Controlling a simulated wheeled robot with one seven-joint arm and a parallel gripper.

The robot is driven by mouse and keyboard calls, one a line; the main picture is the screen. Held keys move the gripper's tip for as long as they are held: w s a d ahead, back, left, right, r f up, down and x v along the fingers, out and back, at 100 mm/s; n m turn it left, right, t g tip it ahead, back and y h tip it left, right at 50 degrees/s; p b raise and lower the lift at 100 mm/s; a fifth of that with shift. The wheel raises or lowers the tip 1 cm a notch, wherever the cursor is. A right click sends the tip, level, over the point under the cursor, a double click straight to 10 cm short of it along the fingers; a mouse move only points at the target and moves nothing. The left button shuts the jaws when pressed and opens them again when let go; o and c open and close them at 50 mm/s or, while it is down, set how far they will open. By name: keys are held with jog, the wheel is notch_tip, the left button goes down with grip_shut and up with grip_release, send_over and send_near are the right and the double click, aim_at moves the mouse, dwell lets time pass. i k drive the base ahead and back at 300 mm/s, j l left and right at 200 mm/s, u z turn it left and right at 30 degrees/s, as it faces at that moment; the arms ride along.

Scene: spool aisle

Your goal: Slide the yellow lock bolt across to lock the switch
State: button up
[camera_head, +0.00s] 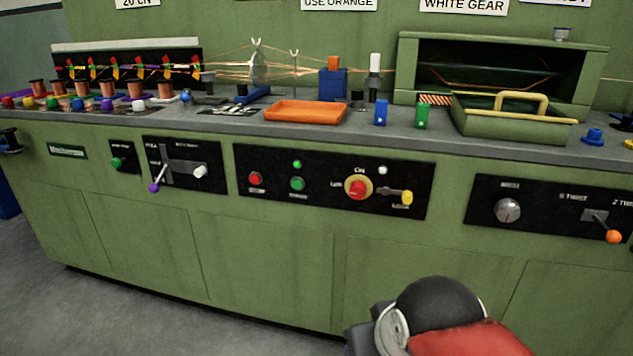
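The yellow lock bolt (407,197) is at the right end of a short slide on the black control panel (335,182) on the front of the green bench. A red rotary switch knob (358,187) on a yellow plate sits to its left. The bolt's yellow end is apart from the knob. My gripper is not seen. A part of my arm (437,305), black, white and red, shows at the bottom right, below and in front of the panel.
A purple-tipped lever (154,187) sticks out on the left panel and an orange-tipped lever (613,236) on the right one. An orange tray (306,112) and a green tray (512,122) stand on the benchtop. The floor in front is clear at left.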

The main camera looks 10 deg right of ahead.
aim_at(406, 195)
jog(key=k+l+u, duration=0.1)
jog(key=l+u, duration=0.15)
jog(key=u, duration=0.15)
jog(key=k+l+u, duration=0.1)
jog(key=u, duration=0.3)
jog(key=k+l, duration=0.05)
jog(key=l, duration=0.05)
